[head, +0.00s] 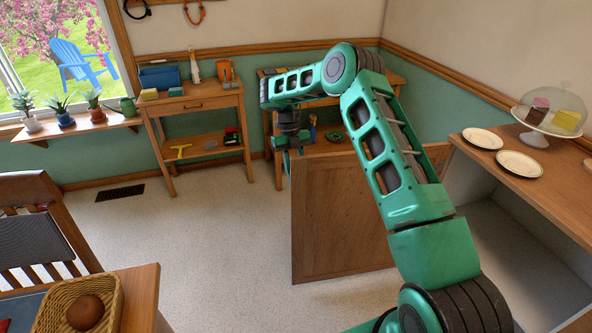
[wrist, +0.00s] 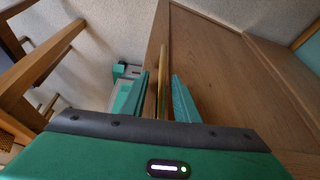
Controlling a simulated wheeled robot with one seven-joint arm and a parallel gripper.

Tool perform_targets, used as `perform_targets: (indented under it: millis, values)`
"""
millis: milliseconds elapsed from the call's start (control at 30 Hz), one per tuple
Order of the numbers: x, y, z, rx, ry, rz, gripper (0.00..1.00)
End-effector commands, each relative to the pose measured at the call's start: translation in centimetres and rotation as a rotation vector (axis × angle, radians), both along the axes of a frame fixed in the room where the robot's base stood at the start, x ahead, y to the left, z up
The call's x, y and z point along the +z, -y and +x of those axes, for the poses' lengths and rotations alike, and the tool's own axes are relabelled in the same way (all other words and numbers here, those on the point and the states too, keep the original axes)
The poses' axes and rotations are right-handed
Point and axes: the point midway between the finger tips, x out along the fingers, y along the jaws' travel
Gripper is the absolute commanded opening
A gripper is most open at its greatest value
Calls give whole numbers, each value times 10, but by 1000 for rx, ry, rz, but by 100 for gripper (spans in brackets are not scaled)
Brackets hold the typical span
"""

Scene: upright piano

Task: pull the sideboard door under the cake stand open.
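The sideboard (head: 555,192) stands at the right in the head view, with the cake stand (head: 537,138) on its top. Its wooden door (head: 335,215) stands swung wide open, out to the left of the cabinet. The grey interior (head: 515,255) shows. My gripper (head: 293,143) is at the top of the door's free edge, small and partly hidden in the head view. My arm covers part of the door.
Two plates (head: 482,138) are on the sideboard top, near the cake stand. A table with a basket (head: 112,305) and a chair (head: 45,225) stand at the left. Side tables (head: 200,104) line the back wall. The floor (head: 220,240) between is clear.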

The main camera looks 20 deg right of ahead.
Motion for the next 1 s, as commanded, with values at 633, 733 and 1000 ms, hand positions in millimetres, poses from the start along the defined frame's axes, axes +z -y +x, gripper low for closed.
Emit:
perform_targets:
  millis: [633, 733, 1000]
  values:
    - [78, -2, 35, 2, 3, -4, 28]
    - [87, -2, 39, 1, 2, -2, 28]
    - [99, -2, 43, 2, 0, -2, 28]
